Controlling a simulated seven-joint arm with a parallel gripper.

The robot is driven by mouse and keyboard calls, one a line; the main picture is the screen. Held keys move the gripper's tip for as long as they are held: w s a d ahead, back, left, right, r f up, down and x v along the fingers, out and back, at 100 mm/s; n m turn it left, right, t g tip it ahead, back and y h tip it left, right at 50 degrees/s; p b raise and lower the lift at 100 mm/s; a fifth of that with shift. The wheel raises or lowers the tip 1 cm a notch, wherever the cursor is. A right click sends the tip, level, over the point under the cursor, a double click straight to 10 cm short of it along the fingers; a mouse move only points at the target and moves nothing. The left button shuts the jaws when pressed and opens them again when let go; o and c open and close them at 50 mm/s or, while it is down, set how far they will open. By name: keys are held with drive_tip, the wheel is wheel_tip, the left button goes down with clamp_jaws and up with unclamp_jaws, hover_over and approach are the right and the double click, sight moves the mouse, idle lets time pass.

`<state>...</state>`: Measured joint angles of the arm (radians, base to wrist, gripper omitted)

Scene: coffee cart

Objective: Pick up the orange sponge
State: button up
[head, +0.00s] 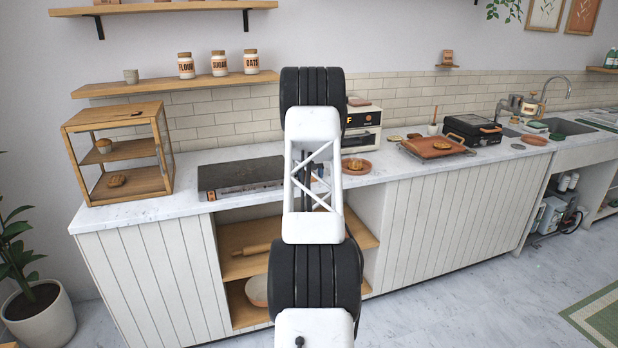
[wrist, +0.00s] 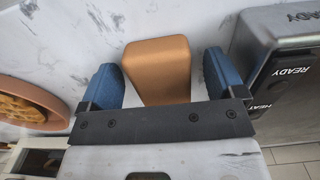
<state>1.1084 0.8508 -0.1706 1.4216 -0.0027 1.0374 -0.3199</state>
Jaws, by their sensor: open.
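The orange sponge (wrist: 158,70) is a plain block on the pale marble counter in the wrist view. My gripper (wrist: 160,78) is open, with one blue finger on each side of the sponge. A gap shows between the sponge and each finger, slightly wider on the right. The sponge's near end is hidden by the dark gripper bar. I cannot tell how far above the counter the fingertips are. In the head view my own arm fills the middle, and I cannot make out the gripper or the sponge there.
A terracotta plate with a waffle (wrist: 22,103) lies left of the gripper in the wrist view. A metal appliance with READY and HEAT labels (wrist: 275,80) stands close on the right. In the head view, a dark cooktop (head: 240,175) and a wooden display case (head: 118,155) are on the left.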

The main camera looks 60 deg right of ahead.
idle(0.3)
drive_tip(key=c, duration=1)
drive_tip(key=shift+r, duration=0.1)
drive_tip(key=shift+r, duration=1.5)
drive_tip(key=shift+a+r, duration=0.15)
drive_tip(key=shift+r, duration=0.05)
drive_tip(key=s+a+r, duration=0.1)
drive_tip(key=s+a, duration=0.6)
drive_tip(key=a, duration=0.7)
drive_tip(key=shift+s+r, duration=0.15)
drive_tip(key=shift+r, duration=0.05)
